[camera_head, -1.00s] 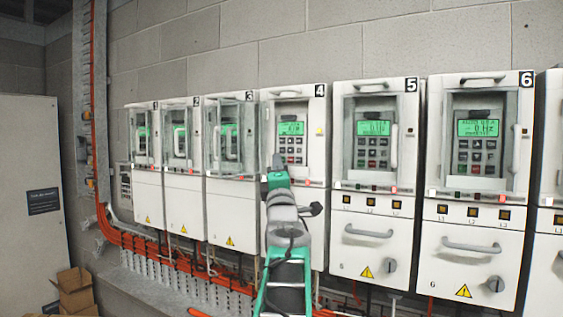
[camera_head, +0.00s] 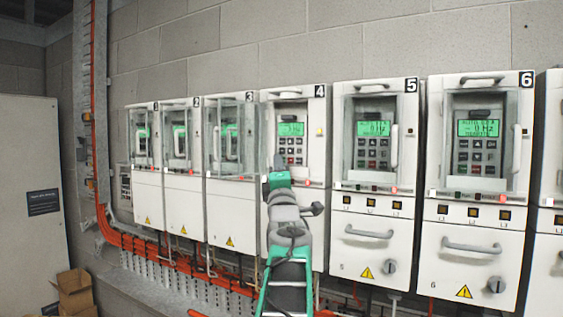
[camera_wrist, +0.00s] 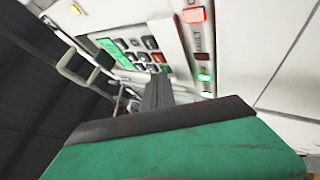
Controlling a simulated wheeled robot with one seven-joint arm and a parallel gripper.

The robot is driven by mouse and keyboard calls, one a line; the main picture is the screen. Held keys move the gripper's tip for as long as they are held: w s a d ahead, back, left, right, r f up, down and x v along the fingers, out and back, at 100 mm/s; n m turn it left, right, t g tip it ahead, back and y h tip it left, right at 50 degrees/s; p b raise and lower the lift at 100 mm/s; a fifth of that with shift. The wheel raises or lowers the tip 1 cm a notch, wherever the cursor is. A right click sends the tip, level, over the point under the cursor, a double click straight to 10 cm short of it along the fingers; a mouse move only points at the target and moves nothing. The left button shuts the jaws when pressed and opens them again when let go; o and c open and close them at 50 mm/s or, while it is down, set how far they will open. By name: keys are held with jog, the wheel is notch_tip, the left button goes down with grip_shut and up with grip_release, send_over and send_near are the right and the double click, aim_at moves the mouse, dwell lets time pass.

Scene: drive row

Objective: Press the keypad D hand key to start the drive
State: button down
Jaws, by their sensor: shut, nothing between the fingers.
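The keypad (camera_head: 292,152) of drive 4 has a lit green display (camera_head: 291,129) above rows of small grey and dark keys and a red key. My gripper (camera_head: 278,162) is shut and empty, its tip at the lower left part of this keypad. In the wrist view the shut fingers (camera_wrist: 157,92) reach up to the lower keys of the keypad (camera_wrist: 137,52). I cannot tell whether the tip touches a key. The key letters are too small to read, and the fingers hide some keys.
Drives 1 to 3 on the left have clear covers (camera_head: 231,135) over their keypads. Drive 5 (camera_head: 374,140) and drive 6 (camera_head: 480,140) stand to the right with bar handles. Orange cables (camera_head: 150,247) run below. A cardboard box (camera_head: 75,290) sits at lower left.

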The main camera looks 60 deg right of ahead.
jog(key=shift+a+f, duration=0.1)
jog(key=shift+a, duration=0.05)
jog(key=shift+a+b, duration=0.6)
jog(key=shift+b, duration=0.35)
jog(key=a+b, duration=0.4)
jog(key=a, duration=0.1)
jog(key=shift+s, duration=0.3)
dwell(0.7)
